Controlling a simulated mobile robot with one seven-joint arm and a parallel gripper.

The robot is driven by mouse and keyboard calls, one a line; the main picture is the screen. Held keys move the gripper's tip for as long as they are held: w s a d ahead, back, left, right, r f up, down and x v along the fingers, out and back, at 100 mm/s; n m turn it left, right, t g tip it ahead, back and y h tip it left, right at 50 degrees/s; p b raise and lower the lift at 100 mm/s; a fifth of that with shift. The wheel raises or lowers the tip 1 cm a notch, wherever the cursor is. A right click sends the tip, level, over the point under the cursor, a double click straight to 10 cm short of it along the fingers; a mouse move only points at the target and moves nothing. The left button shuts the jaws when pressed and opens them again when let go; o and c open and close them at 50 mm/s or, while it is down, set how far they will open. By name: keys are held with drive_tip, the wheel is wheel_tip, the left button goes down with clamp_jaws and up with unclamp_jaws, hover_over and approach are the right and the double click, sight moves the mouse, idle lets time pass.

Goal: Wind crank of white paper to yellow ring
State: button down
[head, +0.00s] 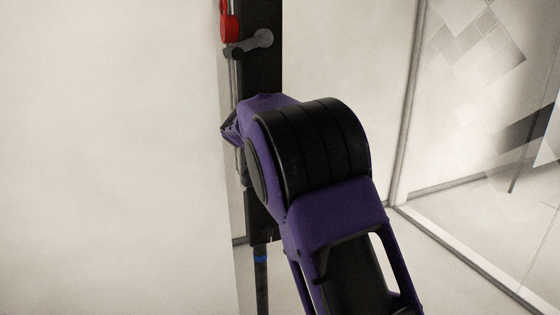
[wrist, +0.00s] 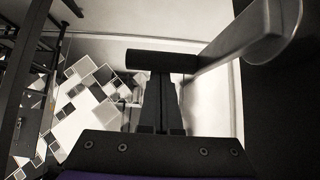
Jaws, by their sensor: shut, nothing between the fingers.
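A grey crank (head: 250,45) is fixed to a dark vertical post near the top of the head view. In the wrist view a grey crank arm (wrist: 240,38) runs from a rounded hub at the upper right to a dark cylindrical handle (wrist: 160,61). My gripper (wrist: 161,80) is shut and empty, its fingertips just below the handle in the picture; I cannot tell whether they touch it. In the head view my purple and black arm covers the gripper. I see no white paper marking and no yellow ring.
The dark post (head: 262,75) carries a red part (head: 230,20) above the crank. A thin pole with a blue band (head: 261,259) stands below. A blank pale panel (head: 110,150) fills the left. A glass partition (head: 480,120) stands at the right.

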drive_tip(key=shift+s+f+y, duration=0.1)
drive_tip(key=shift+f+y, duration=0.4)
drive_tip(key=shift+f, duration=0.2)
idle(0.3)
drive_tip(key=shift+a+f, duration=0.1)
drive_tip(key=shift+f, duration=0.35)
idle(1.6)
